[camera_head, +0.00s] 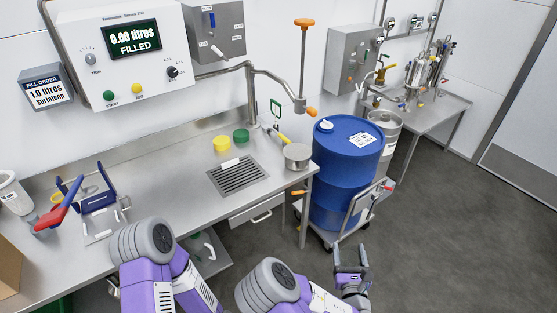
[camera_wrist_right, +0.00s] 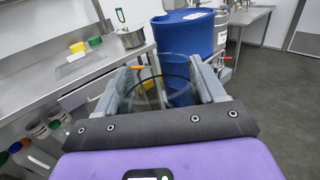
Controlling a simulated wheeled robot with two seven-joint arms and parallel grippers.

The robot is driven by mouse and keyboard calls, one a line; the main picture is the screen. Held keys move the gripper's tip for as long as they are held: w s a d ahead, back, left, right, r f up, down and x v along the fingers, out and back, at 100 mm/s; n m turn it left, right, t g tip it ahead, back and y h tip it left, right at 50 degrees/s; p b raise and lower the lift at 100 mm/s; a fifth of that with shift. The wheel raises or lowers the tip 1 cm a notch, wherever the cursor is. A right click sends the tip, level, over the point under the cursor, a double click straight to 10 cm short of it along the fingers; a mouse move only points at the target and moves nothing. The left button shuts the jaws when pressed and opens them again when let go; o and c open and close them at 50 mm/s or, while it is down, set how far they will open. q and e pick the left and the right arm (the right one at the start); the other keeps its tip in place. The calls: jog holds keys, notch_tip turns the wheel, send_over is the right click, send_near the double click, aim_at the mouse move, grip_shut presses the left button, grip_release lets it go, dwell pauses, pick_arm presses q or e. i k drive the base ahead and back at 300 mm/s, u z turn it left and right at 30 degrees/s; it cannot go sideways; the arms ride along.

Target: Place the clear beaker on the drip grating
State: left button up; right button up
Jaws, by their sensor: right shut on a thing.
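The drip grating (camera_head: 238,176) is a dark slotted panel set into the steel bench, and its top is bare. In the wrist view my right gripper (camera_wrist_right: 165,80) is shut on the clear beaker (camera_wrist_right: 160,92), whose see-through wall and dark rim show between the fingers. In the head view my right gripper (camera_head: 350,268) is low at the right, over the floor in front of the blue drum and well away from the grating. The beaker is hard to make out there. My left gripper is not in view; only its arm shows.
The blue drum (camera_head: 345,170) stands on a trolley right of the bench (camera_head: 150,205). A small steel pot (camera_head: 297,157) and yellow and green lids (camera_head: 222,143) are near the grating. A spout pipe (camera_head: 275,75) arches above.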

aim_at(238, 174)
jog(key=u, duration=0.1)
jog(key=i, duration=1.05)
jog(key=u, duration=0.75)
jog(key=i, duration=0.35)
jog(key=u, duration=0.35)
